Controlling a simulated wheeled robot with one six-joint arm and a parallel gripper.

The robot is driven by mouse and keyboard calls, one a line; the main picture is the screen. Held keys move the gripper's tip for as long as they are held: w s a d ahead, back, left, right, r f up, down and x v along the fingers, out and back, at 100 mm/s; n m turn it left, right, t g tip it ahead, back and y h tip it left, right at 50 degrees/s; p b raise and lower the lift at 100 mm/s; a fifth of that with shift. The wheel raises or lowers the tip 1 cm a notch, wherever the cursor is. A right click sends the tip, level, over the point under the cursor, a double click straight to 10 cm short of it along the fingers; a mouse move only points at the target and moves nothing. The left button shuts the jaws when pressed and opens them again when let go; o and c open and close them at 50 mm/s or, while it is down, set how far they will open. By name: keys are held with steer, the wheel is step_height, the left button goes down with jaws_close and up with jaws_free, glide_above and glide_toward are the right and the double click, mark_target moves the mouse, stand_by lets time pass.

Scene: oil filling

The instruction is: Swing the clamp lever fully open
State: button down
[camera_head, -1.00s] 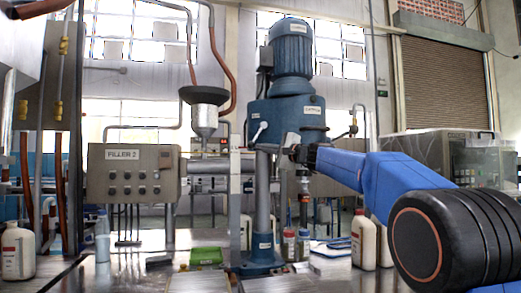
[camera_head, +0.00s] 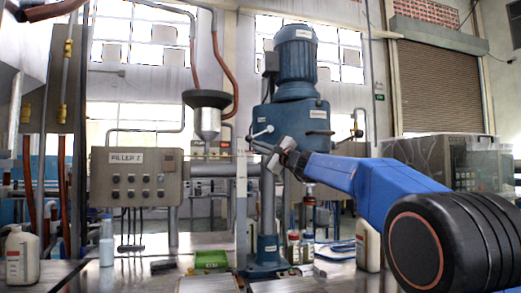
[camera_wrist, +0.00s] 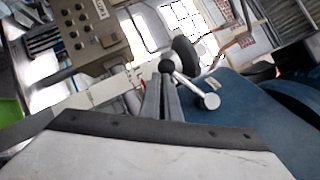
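The clamp lever (camera_head: 262,132) is a short silver rod on the blue column-mounted machine (camera_head: 290,118). In the wrist view the lever (camera_wrist: 188,83) runs from a round silver hub at lower right up to a black ball knob at upper left. My gripper (camera_head: 254,143) reaches in from the right, with its fingertips close to the knob end. In the wrist view my gripper (camera_wrist: 166,80) has its two fingers together, tips just below the knob. They look shut with nothing between them; whether they touch the knob I cannot tell.
The FILLER 2 control panel (camera_head: 136,177) stands left of the machine, with a funnel (camera_head: 207,112) between them. White jugs (camera_head: 367,242) and small bottles (camera_head: 293,246) stand on the bench. A green item (camera_head: 210,259) lies at the front. The blue machine body fills the wrist view's right side.

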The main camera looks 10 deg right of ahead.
mark_target(251, 138)
steer(key=shift+w+a+r+m+t, duration=0.1)
steer(key=shift+a+r+m+t, duration=0.4)
steer(key=shift+a+r+m, duration=0.65)
steer(key=shift+a+r+n, duration=0.15)
steer(key=shift+a+r, duration=0.1)
steer(key=shift+r, duration=0.35)
steer(key=shift+a+r+n, duration=0.1)
steer(key=shift+a+r, duration=0.1)
steer(key=shift+r, duration=0.35)
